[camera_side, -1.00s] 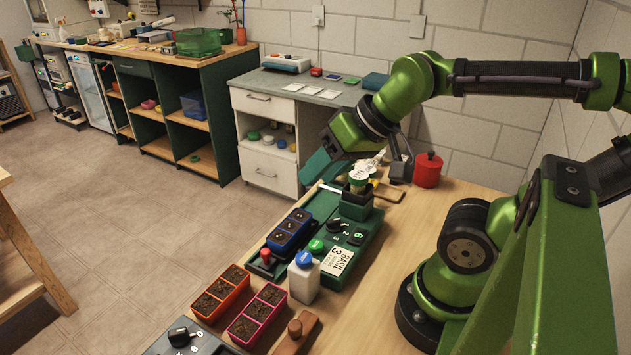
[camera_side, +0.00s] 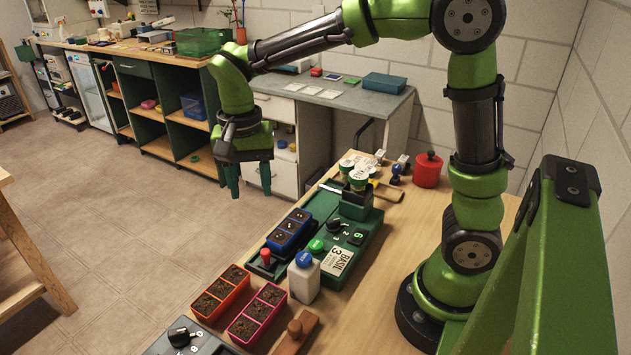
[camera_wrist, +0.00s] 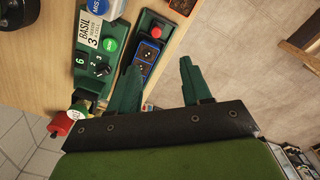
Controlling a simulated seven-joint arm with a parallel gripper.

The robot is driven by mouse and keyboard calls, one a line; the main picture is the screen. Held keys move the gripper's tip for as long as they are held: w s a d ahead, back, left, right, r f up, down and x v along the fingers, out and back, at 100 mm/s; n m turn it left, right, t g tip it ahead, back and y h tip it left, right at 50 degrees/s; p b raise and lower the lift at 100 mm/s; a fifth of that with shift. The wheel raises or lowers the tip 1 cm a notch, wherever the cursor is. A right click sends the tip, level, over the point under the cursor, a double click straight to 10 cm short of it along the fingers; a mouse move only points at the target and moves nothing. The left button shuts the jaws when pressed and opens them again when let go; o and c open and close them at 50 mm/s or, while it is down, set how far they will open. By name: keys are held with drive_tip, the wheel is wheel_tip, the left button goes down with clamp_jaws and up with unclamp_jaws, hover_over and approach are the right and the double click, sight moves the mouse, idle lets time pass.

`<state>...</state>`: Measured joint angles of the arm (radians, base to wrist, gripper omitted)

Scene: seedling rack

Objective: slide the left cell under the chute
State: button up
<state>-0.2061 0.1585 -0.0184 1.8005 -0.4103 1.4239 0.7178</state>
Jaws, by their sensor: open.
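A blue three-cell tray (camera_side: 289,231) lies in the channel of the green seeder station (camera_side: 362,250). Its cells look dark with small pale dots. The chute block (camera_side: 357,205) with a seed jar (camera_side: 358,180) on top stands at the far end of the channel, beyond the tray. My gripper (camera_side: 250,190) is open and empty, fingers down, in the air left of and above the station. In the wrist view the blue tray (camera_wrist: 147,52) shows beyond my left-hand finger, apart from it. Which cell is the left one is not clear.
A red knob (camera_side: 265,256) stands at the tray's near end. A white bottle (camera_side: 304,279), an orange tray (camera_side: 221,293) and a pink tray (camera_side: 257,313) stand nearer. Seed jars, a wooden tool and a red canister (camera_side: 427,170) are at the back.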

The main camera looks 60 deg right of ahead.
sight(265, 251)
drive_tip(key=shift+m, duration=0.9)
drive_tip(key=f, duration=1.6)
drive_tip(key=shift+s+d, duration=0.3)
drive_tip(key=shift+s, duration=0.1)
clamp_jaws()
drive_tip(key=shift+r, duration=0.1)
